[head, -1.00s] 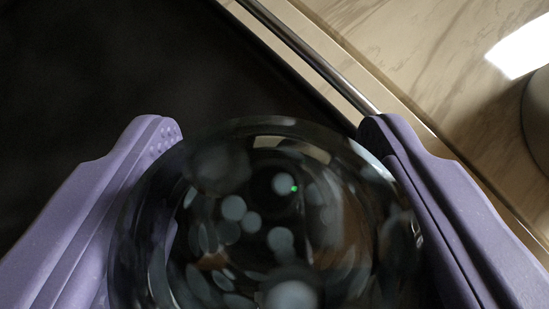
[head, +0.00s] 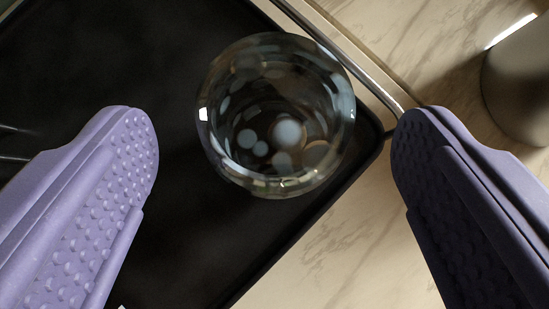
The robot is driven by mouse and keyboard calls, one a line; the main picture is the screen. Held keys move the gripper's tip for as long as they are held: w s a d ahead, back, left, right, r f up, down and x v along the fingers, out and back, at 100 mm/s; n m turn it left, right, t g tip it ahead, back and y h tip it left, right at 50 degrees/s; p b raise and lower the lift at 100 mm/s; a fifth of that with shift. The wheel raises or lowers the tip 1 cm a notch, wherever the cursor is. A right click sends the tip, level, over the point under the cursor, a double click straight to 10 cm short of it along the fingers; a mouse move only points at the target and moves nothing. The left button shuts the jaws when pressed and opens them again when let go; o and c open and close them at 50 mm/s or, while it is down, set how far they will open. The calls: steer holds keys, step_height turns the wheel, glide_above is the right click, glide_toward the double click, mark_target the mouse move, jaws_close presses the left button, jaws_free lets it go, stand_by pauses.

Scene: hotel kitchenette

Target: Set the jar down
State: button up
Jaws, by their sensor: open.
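The jar (head: 225,165) is clear glass with pale round spots, seen from above. It stands on a black tray (head: 130,60), close to the tray's right corner. My gripper (head: 273,145) is open, with its two purple fingers wide apart. The left finger is over the tray and the right finger is past the tray's edge, over the counter. Neither finger touches the jar, which lies apart from them, ahead of and between the fingertips. The jar's base is seen only through its glass.
A pale marbled counter (head: 430,45) surrounds the tray at the right and below. A metal rail (head: 345,55) runs along the tray's upper right edge. A grey rounded object (head: 520,85) stands at the far right. The tray left of the jar is mostly bare.

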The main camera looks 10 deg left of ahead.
steer(key=p+v, duration=0.1)
steer(key=v, duration=0.5)
steer(key=shift+s+r, duration=0.3)
